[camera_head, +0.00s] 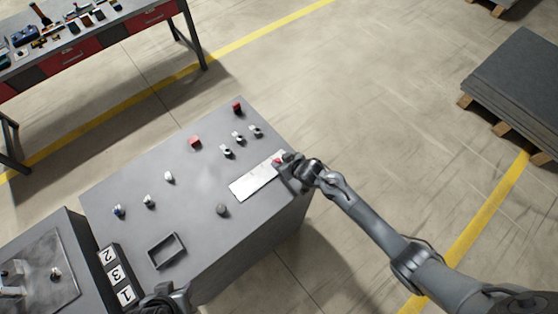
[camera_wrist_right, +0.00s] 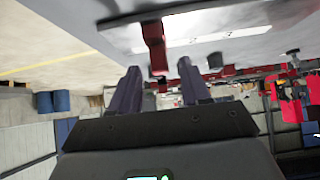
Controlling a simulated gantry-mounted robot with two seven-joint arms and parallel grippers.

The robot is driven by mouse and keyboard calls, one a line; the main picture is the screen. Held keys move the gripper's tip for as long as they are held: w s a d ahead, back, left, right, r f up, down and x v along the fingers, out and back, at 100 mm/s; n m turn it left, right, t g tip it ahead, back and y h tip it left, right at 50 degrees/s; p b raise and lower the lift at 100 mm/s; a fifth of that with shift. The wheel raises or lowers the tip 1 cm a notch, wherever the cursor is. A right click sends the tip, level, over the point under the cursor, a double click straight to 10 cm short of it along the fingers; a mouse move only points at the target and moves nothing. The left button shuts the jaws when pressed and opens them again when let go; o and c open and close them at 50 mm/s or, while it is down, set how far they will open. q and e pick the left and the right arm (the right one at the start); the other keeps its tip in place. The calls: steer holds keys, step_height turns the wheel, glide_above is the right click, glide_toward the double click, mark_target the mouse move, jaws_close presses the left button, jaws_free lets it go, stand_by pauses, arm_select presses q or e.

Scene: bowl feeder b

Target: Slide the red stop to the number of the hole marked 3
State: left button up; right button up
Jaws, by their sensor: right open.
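The red stop (camera_head: 277,160) sits at the far right end of a white plate (camera_head: 257,179) on the grey console top. In the right wrist view the red stop (camera_wrist_right: 154,45) hangs from the plate's edge, between and just beyond my fingertips. My right gripper (camera_head: 284,166) is open around the stop's end; contact cannot be told. A dark block (camera_head: 110,247) at the console's left edge carries the white labels 2 (camera_head: 107,255), 3 (camera_head: 117,273) and 1 (camera_head: 126,294). My left gripper (camera_head: 168,298) shows in part at the bottom edge; its fingers are unclear.
The console top (camera_head: 205,180) also bears several small knobs, a red button (camera_head: 195,141), a dark round knob (camera_head: 222,210) and a rectangular dark frame (camera_head: 167,250). A workbench (camera_head: 75,50) stands at the upper left. The floor to the right is clear up to a pallet stack (camera_head: 515,80).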

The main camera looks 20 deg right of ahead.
steer(key=shift+x, duration=1.2)
jaws_close()
